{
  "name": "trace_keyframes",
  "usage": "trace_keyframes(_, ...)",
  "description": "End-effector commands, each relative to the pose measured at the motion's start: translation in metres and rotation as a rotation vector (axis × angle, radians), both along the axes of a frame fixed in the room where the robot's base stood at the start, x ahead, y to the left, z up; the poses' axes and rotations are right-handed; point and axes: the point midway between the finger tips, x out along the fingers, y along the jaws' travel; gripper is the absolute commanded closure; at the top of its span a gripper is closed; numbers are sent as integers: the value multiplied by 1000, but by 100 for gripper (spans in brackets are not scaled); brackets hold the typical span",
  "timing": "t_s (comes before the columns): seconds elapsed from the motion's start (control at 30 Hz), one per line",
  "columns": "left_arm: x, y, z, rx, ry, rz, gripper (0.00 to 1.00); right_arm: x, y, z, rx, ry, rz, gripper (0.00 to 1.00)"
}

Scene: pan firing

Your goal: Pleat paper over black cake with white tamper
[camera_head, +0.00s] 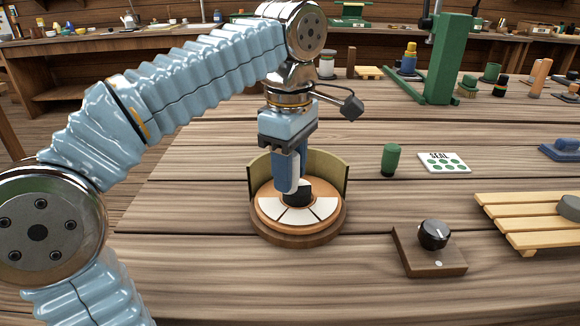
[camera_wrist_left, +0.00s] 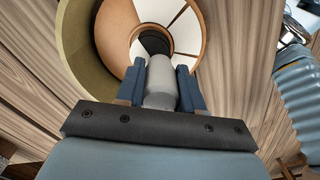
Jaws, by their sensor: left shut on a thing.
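My left gripper (camera_head: 289,172) points down over the round stand and is shut on the white tamper (camera_head: 294,181). In the left wrist view the tamper (camera_wrist_left: 160,82) sits between the blue fingers of my gripper (camera_wrist_left: 161,88). The black cake (camera_head: 298,194) is in the middle of the stand, just below the tamper; it also shows in the wrist view (camera_wrist_left: 156,43). I cannot tell whether they touch. White paper panels (camera_head: 297,215) lie around the cake on an orange-brown ring (camera_head: 275,225). The paper's far side is partly hidden. My right gripper is not in view.
A curved olive wall (camera_head: 327,172) stands behind the ring. To the right are a green cylinder (camera_head: 391,160), a SEAL card (camera_head: 443,162), a knob box (camera_head: 430,255) and a slatted wooden rack (camera_head: 515,222). A green press (camera_head: 440,75) stands farther back. The table's front middle is clear.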

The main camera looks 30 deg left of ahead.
Motion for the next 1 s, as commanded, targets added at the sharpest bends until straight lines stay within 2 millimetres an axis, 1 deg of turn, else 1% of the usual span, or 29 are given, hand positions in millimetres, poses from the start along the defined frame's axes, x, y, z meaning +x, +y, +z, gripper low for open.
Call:
trace_keyframes(0.13,1,0,6,0,-1,0,94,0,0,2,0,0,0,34)
trace_keyframes(0.37,1,0,28,-1,-2,-1,94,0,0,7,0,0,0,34)
trace_keyframes(0.6,0,0,46,0,-2,-1,94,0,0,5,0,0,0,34)
trace_keyframes(0.73,0,0,50,0,-1,-1,94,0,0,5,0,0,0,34)
trace_keyframes(1.0,0,0,50,0,-1,0,94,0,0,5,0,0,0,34)
